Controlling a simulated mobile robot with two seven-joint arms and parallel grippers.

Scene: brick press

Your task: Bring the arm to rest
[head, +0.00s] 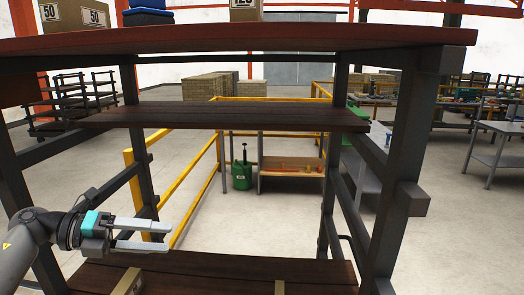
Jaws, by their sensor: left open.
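My left arm comes in from the lower left of the head view. Its left gripper (168,235) is open, with its two pale fingers apart and pointing right. Nothing is between the fingers. The gripper is at the left side of a dark wooden shelf rack, above the rack's lower shelf (220,272). My right gripper is not in view.
The rack has a middle shelf (225,116), a red-edged top board (240,40) and dark posts on both sides. Cardboard pieces (128,281) lie on the lower shelf. Yellow railings (197,180), a green container (242,176) and a low wooden table (292,172) stand behind.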

